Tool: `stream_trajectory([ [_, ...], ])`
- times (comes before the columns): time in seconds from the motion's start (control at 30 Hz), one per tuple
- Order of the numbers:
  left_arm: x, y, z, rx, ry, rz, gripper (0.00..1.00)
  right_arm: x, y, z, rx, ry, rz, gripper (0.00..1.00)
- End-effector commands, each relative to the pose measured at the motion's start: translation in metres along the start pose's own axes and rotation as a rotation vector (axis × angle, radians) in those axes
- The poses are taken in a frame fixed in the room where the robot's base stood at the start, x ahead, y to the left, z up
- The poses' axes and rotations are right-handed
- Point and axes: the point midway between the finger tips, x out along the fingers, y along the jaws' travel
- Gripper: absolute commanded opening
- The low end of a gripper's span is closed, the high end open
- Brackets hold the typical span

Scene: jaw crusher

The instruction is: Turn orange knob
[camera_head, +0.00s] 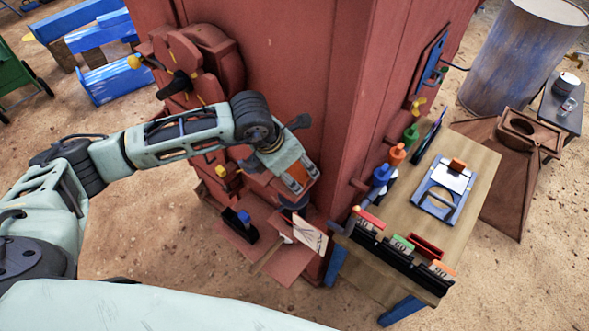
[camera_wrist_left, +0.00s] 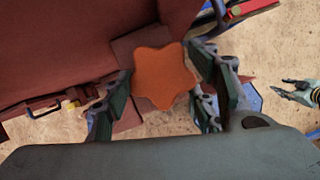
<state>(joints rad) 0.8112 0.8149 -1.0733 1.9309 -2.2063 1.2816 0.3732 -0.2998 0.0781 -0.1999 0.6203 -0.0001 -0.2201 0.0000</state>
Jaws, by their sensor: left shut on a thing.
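In the left wrist view, a star-shaped orange knob (camera_wrist_left: 165,77) sits against a dark red block. My left gripper (camera_wrist_left: 160,92) is around it, one finger on each side, and is shut on it. In the head view my left gripper (camera_head: 297,182) points down at the front face of the red machine (camera_head: 290,60), low near its corner.
A wooden table (camera_head: 472,200) with a blue frame and labelled holders (camera_head: 390,250) stands right of the machine's corner. Blue, orange (camera_head: 397,154) and green fittings line the machine's right face. A red ledge (camera_head: 275,265) holding a white card lies below my gripper. Open dirt lies left.

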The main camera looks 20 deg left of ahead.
Motion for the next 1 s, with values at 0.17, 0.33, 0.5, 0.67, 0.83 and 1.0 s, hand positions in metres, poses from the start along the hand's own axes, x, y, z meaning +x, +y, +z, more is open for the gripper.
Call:
stream_trajectory([
  [0.17,0.006,0.004,-0.002,0.094,-0.002,-0.032,0.27,0.028,0.000,0.003,0.000,0.000,0.000,0.40],
  [0.33,0.008,0.006,-0.001,0.228,-0.004,-0.086,0.27,0.057,-0.001,0.005,0.000,0.000,0.000,0.40],
  [0.5,0.008,0.007,0.000,0.376,-0.004,-0.148,0.27,0.085,-0.001,0.008,0.000,0.000,0.000,0.40],
  [0.67,0.008,0.008,0.002,0.516,-0.004,-0.207,0.27,0.109,-0.001,0.010,-0.001,0.000,0.001,0.40],
  [0.83,0.007,0.009,0.003,0.664,-0.003,-0.269,0.27,0.131,0.000,0.012,-0.001,0.000,0.002,0.40],
  [1.0,0.007,0.009,0.005,0.815,-0.003,-0.331,0.27,0.151,0.000,0.014,-0.001,-0.001,0.002,0.40],
])
